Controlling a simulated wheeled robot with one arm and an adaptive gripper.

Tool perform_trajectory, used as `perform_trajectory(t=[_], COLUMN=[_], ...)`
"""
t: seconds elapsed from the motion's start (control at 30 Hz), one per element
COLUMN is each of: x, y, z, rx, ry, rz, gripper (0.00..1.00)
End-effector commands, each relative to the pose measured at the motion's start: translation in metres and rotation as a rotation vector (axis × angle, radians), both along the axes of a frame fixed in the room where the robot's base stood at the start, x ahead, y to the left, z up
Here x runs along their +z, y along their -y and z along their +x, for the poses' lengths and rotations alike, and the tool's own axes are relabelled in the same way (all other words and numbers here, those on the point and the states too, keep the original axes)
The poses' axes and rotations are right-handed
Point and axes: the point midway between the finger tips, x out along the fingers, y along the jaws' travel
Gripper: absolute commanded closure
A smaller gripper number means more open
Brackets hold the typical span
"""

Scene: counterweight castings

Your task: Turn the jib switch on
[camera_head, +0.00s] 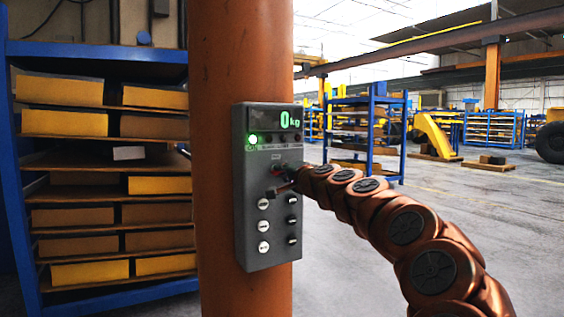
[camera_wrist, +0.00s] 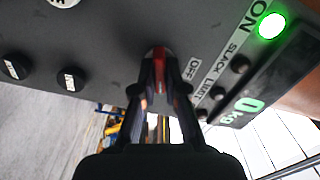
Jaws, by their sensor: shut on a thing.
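A grey control box (camera_head: 241,190) is fixed to an orange column. My gripper (camera_head: 279,180) is at the middle of its face. In the wrist view my gripper (camera_wrist: 160,85) is shut on a red switch lever (camera_wrist: 159,58), taken to be the jib switch; its base is mostly hidden by the fingers. An OFF label (camera_wrist: 193,70) is beside the fingers. A round green lamp (camera_head: 252,139) is lit; it also shows in the wrist view (camera_wrist: 271,26), next to the word ON. The display (camera_head: 290,120) reads 0 kg.
White-faced knobs (camera_head: 263,225) and dark knobs (camera_head: 292,220) sit below the lever. Unlit lamps near SLACK and LIMIT show in the wrist view (camera_wrist: 239,64). The column (camera_head: 240,50) stands behind the box. Open floor (camera_head: 365,260) is at the right.

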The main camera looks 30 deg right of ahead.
Motion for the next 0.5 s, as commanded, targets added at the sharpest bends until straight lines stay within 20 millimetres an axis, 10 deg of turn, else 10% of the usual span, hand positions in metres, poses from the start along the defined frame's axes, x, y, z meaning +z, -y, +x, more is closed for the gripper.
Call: perform_trajectory(t=[0.5], x=[-0.0001], y=[0.0004], z=[0.0003], rx=[0.000], ry=[0.026], rz=[0.311], gripper=[1.00])
